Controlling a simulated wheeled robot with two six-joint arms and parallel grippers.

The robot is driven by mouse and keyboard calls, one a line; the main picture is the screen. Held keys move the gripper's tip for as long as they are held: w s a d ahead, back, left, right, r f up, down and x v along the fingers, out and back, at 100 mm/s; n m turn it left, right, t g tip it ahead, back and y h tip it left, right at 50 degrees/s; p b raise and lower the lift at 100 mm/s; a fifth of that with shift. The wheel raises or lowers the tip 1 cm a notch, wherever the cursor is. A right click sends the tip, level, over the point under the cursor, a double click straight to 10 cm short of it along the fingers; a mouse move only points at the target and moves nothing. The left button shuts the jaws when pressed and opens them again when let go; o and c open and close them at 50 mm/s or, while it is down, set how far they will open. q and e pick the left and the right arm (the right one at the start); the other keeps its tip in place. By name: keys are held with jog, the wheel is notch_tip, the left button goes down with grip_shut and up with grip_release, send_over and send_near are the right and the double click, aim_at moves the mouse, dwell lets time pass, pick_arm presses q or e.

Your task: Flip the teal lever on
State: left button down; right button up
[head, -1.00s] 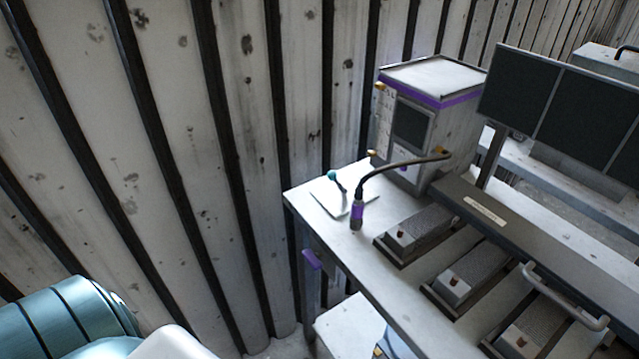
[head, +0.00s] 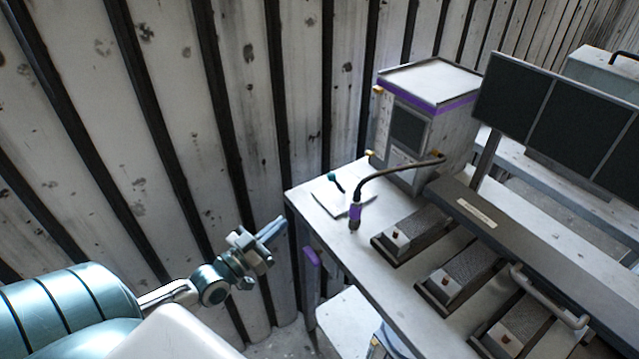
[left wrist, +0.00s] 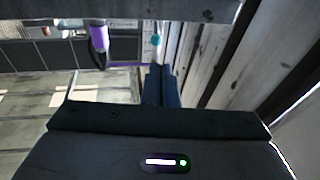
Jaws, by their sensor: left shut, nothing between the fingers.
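The teal lever (head: 334,180) rises from a pale base plate (head: 329,201) on the left corner of the grey table. Its round teal tip (left wrist: 155,40) also shows in the left wrist view, beyond my fingers. My left gripper (head: 275,230) is shut and empty. It is in the air to the left of the table, apart from the lever. In the left wrist view its fingers (left wrist: 160,85) lie side by side. My right gripper is not in view.
A gooseneck with a purple collar (head: 355,212) stands beside the lever; the collar also shows in the left wrist view (left wrist: 98,40). A boxy unit (head: 430,100), monitors (head: 560,110) and several grey pedal-like blocks (head: 411,229) occupy the table. A ribbed wall (head: 180,130) stands close on the left.

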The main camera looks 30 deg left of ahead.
aim_at(336, 183)
pick_arm(q)
jog(key=shift+d+r, duration=0.2)
jog(key=shift+r, duration=0.5)
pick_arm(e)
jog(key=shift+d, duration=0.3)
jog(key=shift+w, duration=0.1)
